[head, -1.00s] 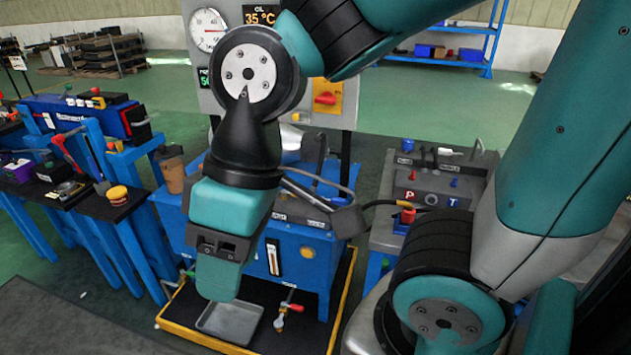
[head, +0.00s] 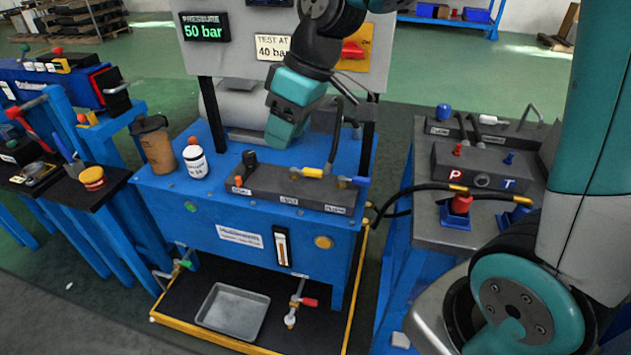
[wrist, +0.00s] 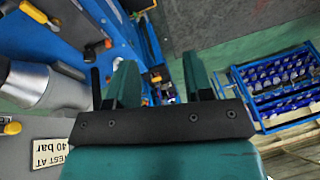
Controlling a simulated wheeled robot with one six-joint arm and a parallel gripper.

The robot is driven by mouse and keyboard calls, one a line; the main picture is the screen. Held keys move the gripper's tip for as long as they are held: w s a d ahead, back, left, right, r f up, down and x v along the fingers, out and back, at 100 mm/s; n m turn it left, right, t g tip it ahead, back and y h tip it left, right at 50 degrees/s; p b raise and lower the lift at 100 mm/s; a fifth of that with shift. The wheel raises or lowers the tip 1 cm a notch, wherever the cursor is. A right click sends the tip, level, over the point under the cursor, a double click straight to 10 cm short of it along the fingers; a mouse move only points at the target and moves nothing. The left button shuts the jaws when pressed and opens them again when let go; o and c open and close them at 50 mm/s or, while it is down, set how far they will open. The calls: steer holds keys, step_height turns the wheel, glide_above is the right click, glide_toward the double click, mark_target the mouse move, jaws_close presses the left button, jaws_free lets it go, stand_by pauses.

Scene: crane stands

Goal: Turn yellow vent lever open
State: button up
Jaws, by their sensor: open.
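The yellow lever (head: 313,173) sits on top of a dark manifold block (head: 265,187) on the blue tank unit. Its handle lies roughly level, with a pale part at its left. A yellow handle (wrist: 36,12) also shows at the upper left of the wrist view. My gripper (head: 284,137) is above and behind the block, up and left of the lever in the head view, and apart from it. In the wrist view my gripper (wrist: 161,82) has its two fingers spread with nothing between them.
A panel with a green "50 bar" display (head: 203,27) and a "TEST AT 40 bar" sign (head: 272,47) stands behind. A white bottle (head: 195,160) and a brown cup (head: 155,145) stand left of the block. A hose (head: 400,192) runs at the right.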

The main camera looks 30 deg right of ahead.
steer(key=w+d+f+b, duration=0.4)
steer(key=w+d+f, duration=0.3)
steer(key=w+f, duration=0.3)
steer(key=n+t+h+b, duration=0.1)
steer(key=t+b, duration=0.1)
steer(key=b, duration=0.2)
glide_toward(313, 170)
steer(key=w+f, duration=0.1)
steer(key=f, duration=0.1)
steer(key=x, duration=0.7)
steer(key=shift+a+b, duration=0.3)
steer(key=shift+b, duration=0.05)
jaws_close()
